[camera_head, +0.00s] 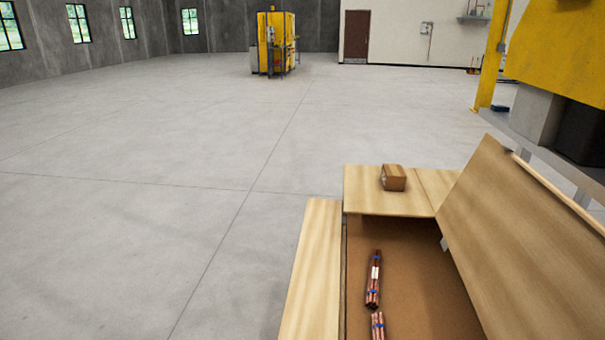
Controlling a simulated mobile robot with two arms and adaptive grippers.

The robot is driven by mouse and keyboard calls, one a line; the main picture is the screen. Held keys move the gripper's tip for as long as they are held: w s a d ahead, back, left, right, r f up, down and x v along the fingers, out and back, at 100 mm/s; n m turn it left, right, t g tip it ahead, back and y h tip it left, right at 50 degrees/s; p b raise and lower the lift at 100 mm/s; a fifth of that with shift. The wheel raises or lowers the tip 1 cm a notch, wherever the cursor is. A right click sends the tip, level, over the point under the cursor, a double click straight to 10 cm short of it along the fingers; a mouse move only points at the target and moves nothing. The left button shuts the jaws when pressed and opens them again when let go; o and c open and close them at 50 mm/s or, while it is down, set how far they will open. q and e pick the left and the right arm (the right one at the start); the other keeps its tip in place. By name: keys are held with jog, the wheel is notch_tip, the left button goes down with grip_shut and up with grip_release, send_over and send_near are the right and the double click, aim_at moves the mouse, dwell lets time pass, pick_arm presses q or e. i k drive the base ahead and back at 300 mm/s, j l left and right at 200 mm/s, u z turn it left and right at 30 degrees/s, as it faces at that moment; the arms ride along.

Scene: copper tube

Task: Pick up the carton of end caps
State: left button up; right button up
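A small brown carton (393,178) sits on the flat wooden top panel (368,196) at the far end of a large wooden crate. It has a pale label on its left side, too small to read. I take it for the carton of end caps. Neither of my grippers shows in the head view, so nothing is seen touching the carton.
The open crate (320,262) holds bundles of copper tubes (374,279) with blue bands. Its raised lid panel (500,225) leans on the right. A yellow machine (560,50) stands at right, another yellow machine (275,42) far back. The concrete floor (150,200) at left is clear.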

aim_at(395, 178)
jog(key=u, duration=0.9)
jog(key=j+u, duration=0.1)
jog(key=u, duration=1.2)
jog(key=i+u, duration=0.1)
jog(key=u, duration=0.35)
jog(key=i+l+z, duration=0.1)
jog(key=i+z, duration=0.25)
jog(key=z, duration=0.15)
jog(key=i+j+z, duration=0.1)
jog(key=i+z, duration=0.35)
jog(key=i+j+z, duration=0.15)
jog(key=z, duration=0.35)
jog(key=i+l+z, duration=0.15)
jog(key=i+z, duration=0.65)
jog(key=i+j+z, duration=0.1)
jog(key=i+z, duration=0.3)
jog(key=i+u, duration=0.1)
jog(key=i, duration=0.4)
jog(key=i+l+u, duration=0.1)
jog(key=i, duration=0.45)
jog(key=i+u, duration=0.1)
jog(key=i, duration=0.4)
jog(key=i+l+u, duration=0.1)
jog(key=i, duration=0.45)
jog(key=i+j+z, duration=0.25)
jog(key=i, duration=0.2)
jog(key=i+j+z, duration=0.2)
jog(key=i, duration=0.25)
jog(key=i+j+z, duration=0.25)
jog(key=i, duration=0.2)
